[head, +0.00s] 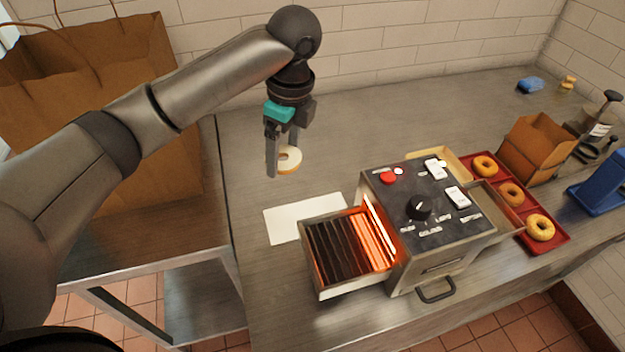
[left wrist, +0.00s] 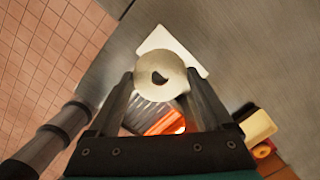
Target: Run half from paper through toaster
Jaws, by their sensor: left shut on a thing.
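A pale bagel half (head: 289,160) is held in my left gripper (head: 281,150), which is shut on it above the counter. In the left wrist view the half (left wrist: 160,76) sits between the fingertips of the gripper (left wrist: 160,82), cut face toward the camera. My right gripper is not in view.
A red tray (head: 555,243) with three bagels stands right of the toaster, near a cardboard box (head: 537,148) and a blue object (head: 603,188). The counter's back left is clear.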

